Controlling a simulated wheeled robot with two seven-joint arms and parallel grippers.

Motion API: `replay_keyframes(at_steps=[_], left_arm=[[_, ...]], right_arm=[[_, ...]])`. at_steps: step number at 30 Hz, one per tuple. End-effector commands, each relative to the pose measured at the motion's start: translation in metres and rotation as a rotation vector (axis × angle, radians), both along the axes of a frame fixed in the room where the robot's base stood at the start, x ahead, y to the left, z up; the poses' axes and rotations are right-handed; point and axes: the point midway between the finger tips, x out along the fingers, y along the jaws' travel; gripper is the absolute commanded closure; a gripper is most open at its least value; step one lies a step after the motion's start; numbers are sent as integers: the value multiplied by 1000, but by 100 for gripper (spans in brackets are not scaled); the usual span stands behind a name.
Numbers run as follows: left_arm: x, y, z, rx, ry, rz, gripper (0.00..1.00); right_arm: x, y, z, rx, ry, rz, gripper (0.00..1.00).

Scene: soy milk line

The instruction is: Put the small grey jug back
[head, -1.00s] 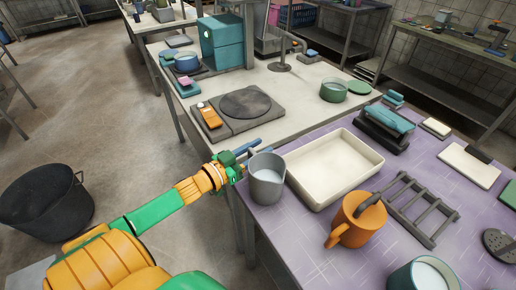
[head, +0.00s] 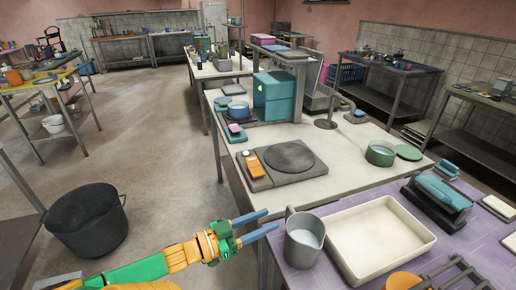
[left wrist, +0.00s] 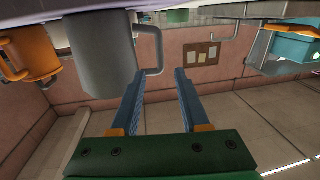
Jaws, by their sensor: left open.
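The small grey jug (head: 305,250) stands upright on the purple table top, near its left edge and beside the cream tray. Its inside looks pale; I cannot tell what it holds. In the left wrist view the jug (left wrist: 98,60) appears upside down, with its handle toward my fingers. My left gripper (head: 271,219) is open and empty, just left of the jug, its two blue fingers apart. In the left wrist view the gripper's fingers (left wrist: 158,84) have nothing between them. My right gripper is not in view.
The cream tray (head: 426,246) is right of the jug. An orange mug (head: 403,282) and a grey rack (head: 458,272) are at the front. A white table behind bears a scale with a round plate (head: 290,157) and a green pot (head: 380,153). A black bucket (head: 88,222) stands on the floor.

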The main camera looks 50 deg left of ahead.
Motion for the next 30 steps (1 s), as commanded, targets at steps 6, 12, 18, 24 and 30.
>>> replay_keyframes(at_steps=[6, 12, 18, 24, 30], left_arm=[[-13, 3, 0, 1, 0, 0, 55], [-33, 49, -98, 60, 221, 235, 55], [-147, 1, -324, 177, 915, 367, 55], [-239, -108, -402, 318, 1352, 102, 55], [-260, -127, -409, 364, 1430, 22, 55]], right_arm=[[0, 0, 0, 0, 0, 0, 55], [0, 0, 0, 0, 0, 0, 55], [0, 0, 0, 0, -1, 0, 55], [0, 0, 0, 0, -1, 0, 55], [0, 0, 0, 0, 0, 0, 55]])
